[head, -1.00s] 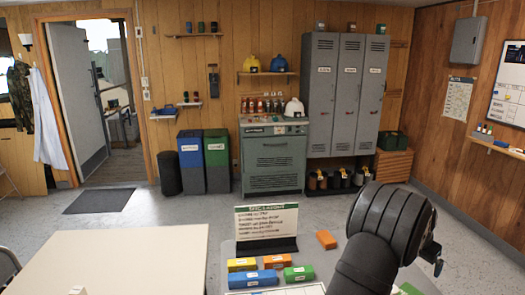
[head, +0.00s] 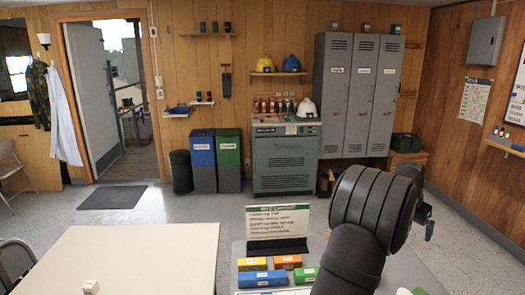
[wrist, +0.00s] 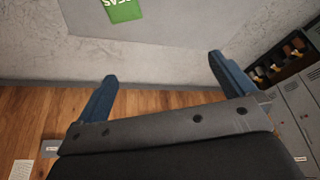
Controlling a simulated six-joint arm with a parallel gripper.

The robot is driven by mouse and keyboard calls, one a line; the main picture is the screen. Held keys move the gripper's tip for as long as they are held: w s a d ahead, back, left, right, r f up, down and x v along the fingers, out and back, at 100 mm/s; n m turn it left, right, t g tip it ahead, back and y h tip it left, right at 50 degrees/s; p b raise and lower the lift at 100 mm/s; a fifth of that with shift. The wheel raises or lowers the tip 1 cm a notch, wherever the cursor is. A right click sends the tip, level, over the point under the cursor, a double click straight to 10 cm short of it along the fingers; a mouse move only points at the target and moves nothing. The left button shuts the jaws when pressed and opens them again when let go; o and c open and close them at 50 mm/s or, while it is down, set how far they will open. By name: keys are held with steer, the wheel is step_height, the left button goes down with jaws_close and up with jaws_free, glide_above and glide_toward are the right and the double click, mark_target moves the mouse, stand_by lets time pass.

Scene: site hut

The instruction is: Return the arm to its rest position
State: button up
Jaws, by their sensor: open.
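My arm rises at the right of the head view, its dark, rounded links in front of the grey worktable. My gripper (wrist: 162,68) shows in the wrist view with its two blue fingers spread wide and nothing between them. In the head view only a small part of the gripper shows at the arm's right side.
A sign (head: 277,222) stands on the worktable. Before it lie yellow (head: 252,264), orange (head: 287,262), blue (head: 262,278) and green (head: 304,275) blocks. A pale table (head: 130,255) is at left. Grey lockers (head: 357,95) and a cabinet (head: 285,158) stand at the back wall.

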steer(key=w+a+n, duration=0.1)
steer(key=w+a, duration=0.4)
steer(key=a, duration=0.3)
steer(key=w+a+n, duration=0.1)
steer(key=w+a, duration=0.5)
steer(key=a, duration=0.3)
steer(key=shift+w+a+t, duration=0.3)
steer(key=shift+t, duration=0.1)
